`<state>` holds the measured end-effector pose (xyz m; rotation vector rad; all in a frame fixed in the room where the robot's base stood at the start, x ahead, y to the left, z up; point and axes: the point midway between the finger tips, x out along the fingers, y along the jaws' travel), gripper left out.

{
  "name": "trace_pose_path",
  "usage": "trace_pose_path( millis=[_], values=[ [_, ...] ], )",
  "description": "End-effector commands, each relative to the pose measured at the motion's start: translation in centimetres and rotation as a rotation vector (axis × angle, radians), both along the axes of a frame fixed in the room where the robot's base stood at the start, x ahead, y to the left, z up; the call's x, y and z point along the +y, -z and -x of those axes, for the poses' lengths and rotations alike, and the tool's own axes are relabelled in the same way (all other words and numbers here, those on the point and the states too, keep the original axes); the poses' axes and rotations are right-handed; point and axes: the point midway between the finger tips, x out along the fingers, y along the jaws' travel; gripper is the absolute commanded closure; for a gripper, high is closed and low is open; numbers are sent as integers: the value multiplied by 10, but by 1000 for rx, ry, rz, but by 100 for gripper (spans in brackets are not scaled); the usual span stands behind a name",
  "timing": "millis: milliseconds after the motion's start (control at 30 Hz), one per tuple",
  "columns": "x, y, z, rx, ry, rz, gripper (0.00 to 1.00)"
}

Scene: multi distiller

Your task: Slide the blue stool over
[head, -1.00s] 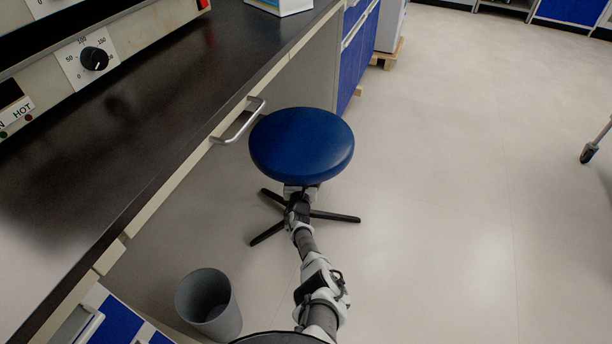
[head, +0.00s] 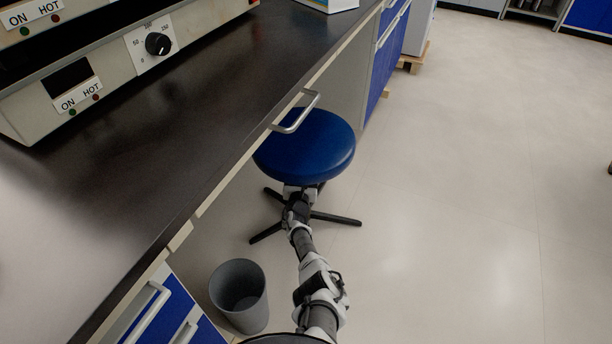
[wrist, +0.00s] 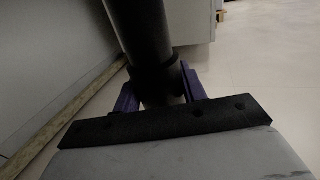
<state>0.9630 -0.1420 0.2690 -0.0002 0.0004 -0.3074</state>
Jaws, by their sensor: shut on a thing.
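The blue stool (head: 312,158) has a round blue seat and a black star-shaped base (head: 335,218), and stands upright by the lab bench. The left edge of its seat is hidden behind the bench's edge and handle. My arm reaches forward to just below the seat. My gripper (wrist: 157,92) shows in the wrist view with its purple fingers on either side of the stool's dark post (wrist: 145,35), shut on it. In the head view the fingers are too small to make out under the seat.
The dark-topped bench (head: 180,150) runs along the left, with a metal handle (head: 297,112) close to the seat. A grey bin (head: 240,297) stands left of my arm, near blue drawers (head: 165,318). A pale wooden pallet (head: 413,60) lies beyond. Floor on the right is clear.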

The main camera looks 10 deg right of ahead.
Motion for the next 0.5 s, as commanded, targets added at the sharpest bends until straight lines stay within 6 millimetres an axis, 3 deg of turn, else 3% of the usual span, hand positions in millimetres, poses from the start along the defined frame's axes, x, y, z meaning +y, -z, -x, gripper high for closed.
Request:
trace_pose_path(
  millis=[33,367,400,500],
  values=[
    [10,0,-2,2,-18,3,100],
    [11,0,-2,2,-17,3,100],
    [11,0,-2,2,-17,3,57],
    [10,0,-2,1,-16,3,44]
  ],
)
